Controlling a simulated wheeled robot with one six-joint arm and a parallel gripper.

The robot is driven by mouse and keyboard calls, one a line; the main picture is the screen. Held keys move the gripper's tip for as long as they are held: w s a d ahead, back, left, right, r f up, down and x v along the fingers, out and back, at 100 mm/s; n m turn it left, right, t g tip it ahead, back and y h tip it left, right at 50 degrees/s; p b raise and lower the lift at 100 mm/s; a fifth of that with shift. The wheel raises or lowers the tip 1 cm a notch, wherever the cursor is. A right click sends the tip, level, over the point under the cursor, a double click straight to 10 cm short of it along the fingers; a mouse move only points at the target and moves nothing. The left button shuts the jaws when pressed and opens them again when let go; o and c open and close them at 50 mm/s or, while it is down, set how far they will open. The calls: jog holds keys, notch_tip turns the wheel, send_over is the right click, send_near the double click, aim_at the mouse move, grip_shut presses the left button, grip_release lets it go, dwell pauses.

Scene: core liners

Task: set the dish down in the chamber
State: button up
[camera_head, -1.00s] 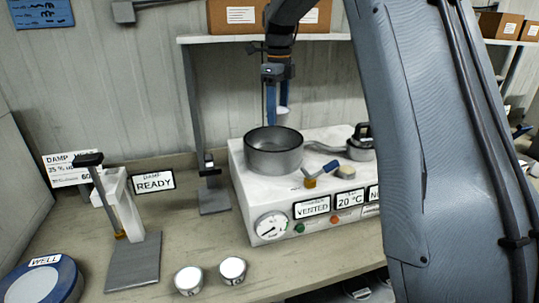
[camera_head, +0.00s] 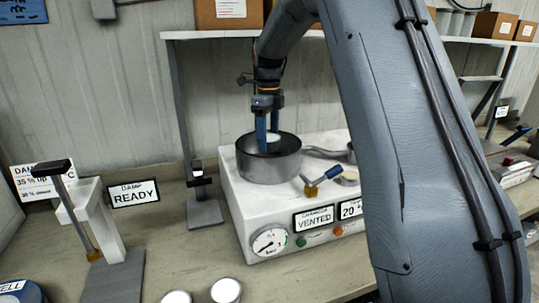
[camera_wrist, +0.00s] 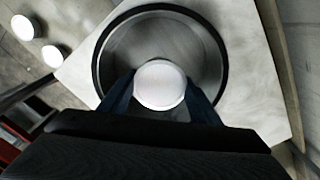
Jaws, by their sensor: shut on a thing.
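My gripper (camera_head: 268,138) points down into the open round metal chamber (camera_head: 268,172) on the white machine. Its blue fingers are shut on a small white-topped dish (camera_wrist: 160,86). In the wrist view the dish lies between the fingertips, over the lower middle of the chamber floor, inside the dark rim (camera_wrist: 223,65). In the head view the dish shows only as a pale edge near rim height, partly behind a finger. I cannot tell whether its underside touches the floor.
The machine's front carries a gauge (camera_head: 269,241) and a "VENTED" sign (camera_head: 314,219). A blue-handled valve (camera_head: 324,179) sits right of the chamber. Two more white-topped dishes (camera_head: 226,290) stand on the bench. A grey stand (camera_head: 203,205) is left of the machine, and a shelf (camera_head: 215,35) runs above.

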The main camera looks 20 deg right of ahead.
aim_at(268, 137)
jog(key=shift+f+p, duration=0.85)
jog(key=shift+f, duration=1.95)
jog(key=shift+f, duration=0.1)
jog(key=o, duration=1.1)
jog(key=shift+o, duration=0.2)
notch_tip(268, 137, up, 11)
jog(key=b, duration=0.4)
jog(key=shift+f, duration=0.1)
jog(key=shift+r, duration=0.75)
